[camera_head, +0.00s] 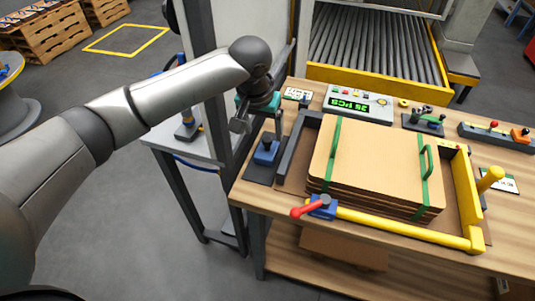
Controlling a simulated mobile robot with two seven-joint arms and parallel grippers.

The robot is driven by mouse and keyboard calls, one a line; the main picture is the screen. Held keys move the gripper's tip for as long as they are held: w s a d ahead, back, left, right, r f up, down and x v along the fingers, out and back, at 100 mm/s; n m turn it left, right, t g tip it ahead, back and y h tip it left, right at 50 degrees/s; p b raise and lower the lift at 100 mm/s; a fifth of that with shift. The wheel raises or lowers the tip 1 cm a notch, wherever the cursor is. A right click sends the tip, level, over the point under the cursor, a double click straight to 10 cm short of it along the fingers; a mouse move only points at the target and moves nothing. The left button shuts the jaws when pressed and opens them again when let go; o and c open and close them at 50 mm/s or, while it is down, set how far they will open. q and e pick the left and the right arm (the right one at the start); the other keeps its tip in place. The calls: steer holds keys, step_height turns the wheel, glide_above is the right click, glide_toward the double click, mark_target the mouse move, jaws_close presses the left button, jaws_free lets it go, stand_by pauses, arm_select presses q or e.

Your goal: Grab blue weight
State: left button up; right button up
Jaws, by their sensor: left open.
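A blue weight (264,155) with a dark knob on top stands on a dark pad (258,173) at the left end of the wooden workbench. My left gripper (260,123) is open just above and behind it in the picture, its fingers pointing down. The fingers look apart from the weight, with nothing between them. My right gripper is not in view.
A stack of brown boards (378,160) with green straps sits right of the weight, inside a grey and yellow frame (400,228). A red-handled clamp (318,208) is at its front corner. A scale display (357,104) stands behind. A roller conveyor (375,50) lies beyond.

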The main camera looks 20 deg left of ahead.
mark_target(265, 142)
arm_select(q)
steer(key=shift+x, duration=0.9)
steer(key=shift+b+x, duration=0.4)
steer(key=shift+x, duration=0.45)
steer(key=b+x, duration=0.1)
steer(key=x, duration=0.2)
steer(key=shift+s+d+f, duration=0.1)
steer(key=shift+f, duration=0.3)
steer(key=shift+f+b, duration=0.3)
steer(key=shift+b, duration=0.05)
steer(key=c, duration=0.4)
jaws_close()
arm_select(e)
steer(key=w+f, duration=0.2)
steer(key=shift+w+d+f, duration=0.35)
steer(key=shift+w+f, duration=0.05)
